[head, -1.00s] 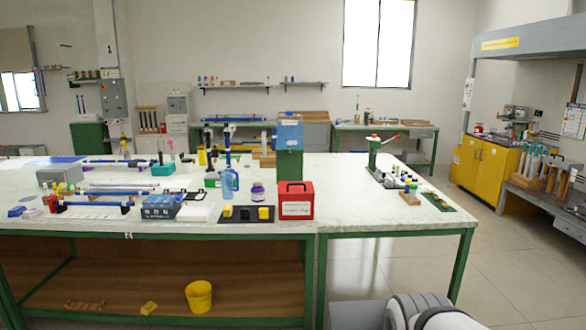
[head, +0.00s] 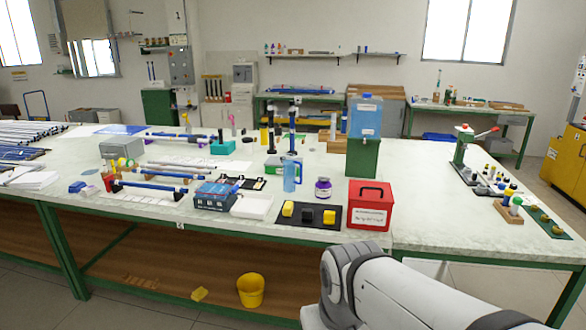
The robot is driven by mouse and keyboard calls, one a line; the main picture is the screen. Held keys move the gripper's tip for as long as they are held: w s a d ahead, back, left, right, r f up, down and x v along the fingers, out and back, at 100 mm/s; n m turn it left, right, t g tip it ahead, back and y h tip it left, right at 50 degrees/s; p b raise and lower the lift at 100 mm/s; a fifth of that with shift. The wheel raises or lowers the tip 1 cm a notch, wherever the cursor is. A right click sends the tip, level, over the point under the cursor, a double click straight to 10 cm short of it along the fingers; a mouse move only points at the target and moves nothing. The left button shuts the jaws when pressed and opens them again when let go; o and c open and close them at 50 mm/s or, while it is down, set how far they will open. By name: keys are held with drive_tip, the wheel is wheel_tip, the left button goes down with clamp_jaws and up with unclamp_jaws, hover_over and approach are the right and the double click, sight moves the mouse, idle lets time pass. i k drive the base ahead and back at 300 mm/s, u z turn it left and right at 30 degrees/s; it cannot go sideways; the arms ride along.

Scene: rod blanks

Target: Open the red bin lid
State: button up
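The red bin (head: 368,211) is a small box with a white label on its front and a dark handle on its lid (head: 372,189). It stands near the front edge of the white-topped bench, and its lid looks shut. A white and grey part of my arm (head: 385,290) shows at the bottom, in front of the bench and below the bin. My gripper is not in view.
A black mat (head: 308,225) with yellow and black blocks lies left of the bin. A green box (head: 363,157) with a blue container (head: 366,115) on it stands behind. The bench top (head: 425,225) right of the bin is clear.

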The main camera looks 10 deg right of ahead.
sight(361, 190)
drive_tip(key=i, duration=1.7)
drive_tip(key=z, duration=0.85)
drive_tip(key=k, duration=0.65)
drive_tip(key=z, duration=0.15)
drive_tip(key=i, duration=0.7)
drive_tip(key=u, duration=0.15)
